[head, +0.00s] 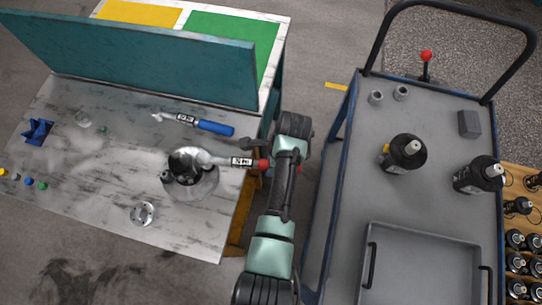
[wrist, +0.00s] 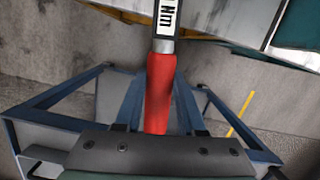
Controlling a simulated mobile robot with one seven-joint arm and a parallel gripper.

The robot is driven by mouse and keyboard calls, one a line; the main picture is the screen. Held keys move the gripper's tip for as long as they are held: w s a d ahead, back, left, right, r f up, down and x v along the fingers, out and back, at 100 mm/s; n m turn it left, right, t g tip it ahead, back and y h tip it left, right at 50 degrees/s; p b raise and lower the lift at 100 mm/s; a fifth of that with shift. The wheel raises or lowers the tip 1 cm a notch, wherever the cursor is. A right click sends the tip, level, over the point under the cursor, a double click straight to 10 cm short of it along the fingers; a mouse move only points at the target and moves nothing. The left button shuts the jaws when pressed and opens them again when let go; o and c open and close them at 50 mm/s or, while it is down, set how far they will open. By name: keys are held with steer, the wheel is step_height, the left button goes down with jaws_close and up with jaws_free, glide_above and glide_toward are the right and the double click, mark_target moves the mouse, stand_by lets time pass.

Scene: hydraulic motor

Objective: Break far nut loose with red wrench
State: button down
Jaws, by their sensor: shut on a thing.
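The red wrench (head: 218,160) lies level over the workbench, its red handle toward the bench's right edge. My gripper (head: 281,167) is shut on its red handle, just past that edge. The wrist view shows the red handle (wrist: 158,92) running up from my gripper to the grey shaft with its "Nm" label. The wrench's head end reaches the dark hydraulic motor (head: 184,163), which stands on a round grey base. The far nut is too small to make out, and I cannot tell whether the wrench head is seated on it.
A blue-handled wrench (head: 213,127) lies on the workbench (head: 100,215) behind the motor. A round flange (head: 143,213) and a blue holder (head: 38,131) are also there. A teal panel (head: 150,60) stands along the back.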

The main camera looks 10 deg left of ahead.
steer(key=shift+w+a+f+n+b, duration=0.15)
steer(key=shift+w+n+b, duration=0.35)
steer(key=shift+w+b, duration=0.2)
steer(key=shift+w+a+f+n+b, duration=0.15)
steer(key=shift+w+n+b, duration=0.4)
steer(key=shift+w, duration=0.2)
steer(key=shift+w+a+n+g+b, duration=0.2)
steer(key=shift+w+a+n+b, duration=0.15)
steer(key=shift+w+n+b, duration=0.4)
steer(key=shift+w+a+n+g+b, duration=0.2)
steer(key=shift+w+a+n+b, duration=0.2)
steer(key=shift+w+b, duration=0.6)
steer(key=shift+w+a+n+b, duration=0.2)
steer(key=shift+w+n+b, duration=0.1)
steer(key=shift+b, duration=0.2)
steer(key=shift+s+d+r+p, duration=0.1)
steer(key=shift+s+r+p, duration=0.15)
steer(key=shift+p, duration=0.45)
